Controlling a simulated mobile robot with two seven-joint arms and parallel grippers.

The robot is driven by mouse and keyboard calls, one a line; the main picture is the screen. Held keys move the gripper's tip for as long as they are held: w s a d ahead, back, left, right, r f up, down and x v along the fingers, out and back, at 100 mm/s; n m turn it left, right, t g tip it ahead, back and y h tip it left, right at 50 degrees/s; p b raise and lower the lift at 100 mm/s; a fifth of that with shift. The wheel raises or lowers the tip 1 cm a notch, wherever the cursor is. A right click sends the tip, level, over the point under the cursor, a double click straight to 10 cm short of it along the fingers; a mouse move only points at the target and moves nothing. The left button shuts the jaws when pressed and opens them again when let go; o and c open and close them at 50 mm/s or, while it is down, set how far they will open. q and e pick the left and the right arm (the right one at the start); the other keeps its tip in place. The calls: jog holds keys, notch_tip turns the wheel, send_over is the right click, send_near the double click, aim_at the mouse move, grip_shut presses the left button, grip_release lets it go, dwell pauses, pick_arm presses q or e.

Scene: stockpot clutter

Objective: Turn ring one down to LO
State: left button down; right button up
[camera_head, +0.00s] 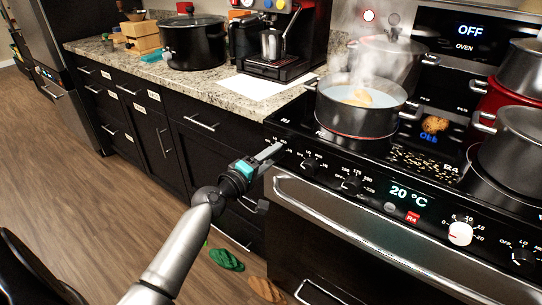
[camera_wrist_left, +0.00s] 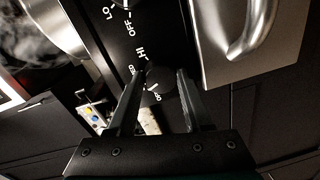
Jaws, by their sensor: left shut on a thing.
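My left gripper (camera_head: 272,152) reaches the left end of the black stove front panel. In the left wrist view, my left gripper (camera_wrist_left: 158,74) has its two fingers on either side of a dark round knob (camera_wrist_left: 160,80) and is shut on it. White HI and OFF marks show around this knob. Its pointer is too dark to read. In the head view the fingers hide the knob. A steaming pot (camera_head: 345,118) with pale yellow food stands on the front left ring, whose edge glows reddish. My right gripper is not in view.
Further knobs (camera_head: 350,185) sit to the right along the panel, with a white one (camera_head: 460,233) beyond the display. The steel oven handle (camera_head: 370,232) runs just below. More pots (camera_head: 515,140) crowd the hob. A coffee machine (camera_head: 275,45) stands on the counter.

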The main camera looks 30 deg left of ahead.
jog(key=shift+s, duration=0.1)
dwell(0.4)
pick_arm(q)
jog(key=shift+c, duration=1.6)
grip_release()
jog(key=s+a+r+b, duration=0.1)
jog(key=s, duration=1.4)
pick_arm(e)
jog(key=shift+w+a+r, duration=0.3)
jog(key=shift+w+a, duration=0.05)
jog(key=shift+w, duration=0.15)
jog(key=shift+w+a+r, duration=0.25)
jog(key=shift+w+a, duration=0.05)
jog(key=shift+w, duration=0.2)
